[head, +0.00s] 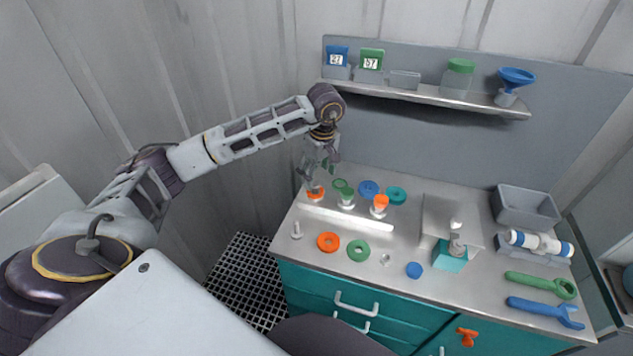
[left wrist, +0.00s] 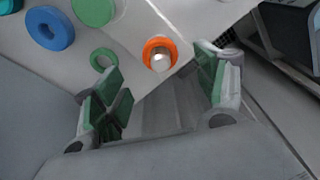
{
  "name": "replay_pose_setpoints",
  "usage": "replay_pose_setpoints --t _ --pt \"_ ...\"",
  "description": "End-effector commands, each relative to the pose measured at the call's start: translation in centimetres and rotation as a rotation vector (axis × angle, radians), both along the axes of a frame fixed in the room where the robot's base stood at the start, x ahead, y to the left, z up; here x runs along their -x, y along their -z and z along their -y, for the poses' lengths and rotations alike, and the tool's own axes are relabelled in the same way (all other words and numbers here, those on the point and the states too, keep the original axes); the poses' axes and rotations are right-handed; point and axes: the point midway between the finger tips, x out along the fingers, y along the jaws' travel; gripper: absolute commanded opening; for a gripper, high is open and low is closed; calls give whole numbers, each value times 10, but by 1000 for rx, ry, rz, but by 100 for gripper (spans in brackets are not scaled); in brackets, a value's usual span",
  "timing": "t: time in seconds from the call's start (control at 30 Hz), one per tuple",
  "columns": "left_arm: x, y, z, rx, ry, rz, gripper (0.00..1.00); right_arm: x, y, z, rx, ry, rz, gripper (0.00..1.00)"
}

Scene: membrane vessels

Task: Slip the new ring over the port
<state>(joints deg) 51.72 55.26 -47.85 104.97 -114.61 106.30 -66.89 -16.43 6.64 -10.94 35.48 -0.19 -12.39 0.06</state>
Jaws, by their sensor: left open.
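My left gripper (head: 318,168) is open and empty above the back left of the steel bench (head: 300,263). In the left wrist view its green-padded fingers (left wrist: 163,88) are spread apart. An orange ring (head: 316,194) sits below it; in the left wrist view this ring (left wrist: 158,41) appears around a short metal port (left wrist: 160,61), just beyond the fingertips. A thin green ring (head: 340,183) lies beside it and also shows in the left wrist view (left wrist: 103,60). A thicker orange ring (head: 328,242) and a green ring (head: 358,250) lie near the front edge. My right gripper is not in view.
Green-topped (head: 347,192) and orange-topped (head: 380,202) fittings stand close right of the gripper. Behind them lie blue (head: 369,188) and teal (head: 396,195) discs. A teal block (head: 450,256), grey bin (head: 525,208) and wrenches (head: 541,284) occupy the right. A shelf (head: 430,96) hangs above.

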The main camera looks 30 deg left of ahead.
Motion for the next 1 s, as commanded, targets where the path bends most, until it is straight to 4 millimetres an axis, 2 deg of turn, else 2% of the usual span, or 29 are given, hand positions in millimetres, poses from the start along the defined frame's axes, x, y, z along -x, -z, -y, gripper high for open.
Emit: replay_pose_setpoints --t 0.2,0.4,1.0 --pt "1 -32 4 1 0 2 72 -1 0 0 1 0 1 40" --pt "1 -49 6 0 0 1 72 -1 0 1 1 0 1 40" --pt "2 -54 7 1 0 -1 72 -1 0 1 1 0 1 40"
